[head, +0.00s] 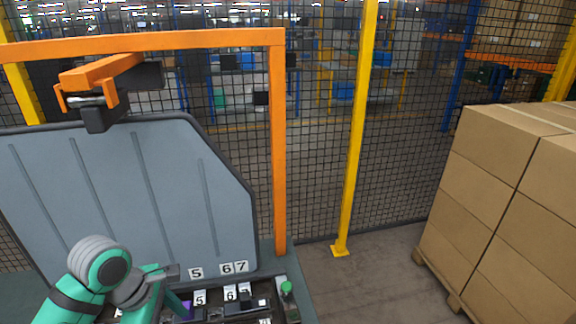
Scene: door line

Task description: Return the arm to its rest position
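My teal arm with grey joints shows at the bottom left, bent in front of a large grey-blue door panel (150,190). My gripper (172,273) seems to be the grey end part beside the wrist, close to the panel's lower edge. It is small and seen side-on, so I cannot tell whether its fingers are open or shut. I see no object clearly held in it. The arm's base and lower links are cut off by the frame's bottom edge.
A rack with number tags 5, 6 and 7 (235,294) and a green knob (287,288) lies right of my gripper. An orange frame (278,150) stands around the panel, with an orange clamp (95,75) above. Stacked cartons (480,190) stand right; floor between is clear.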

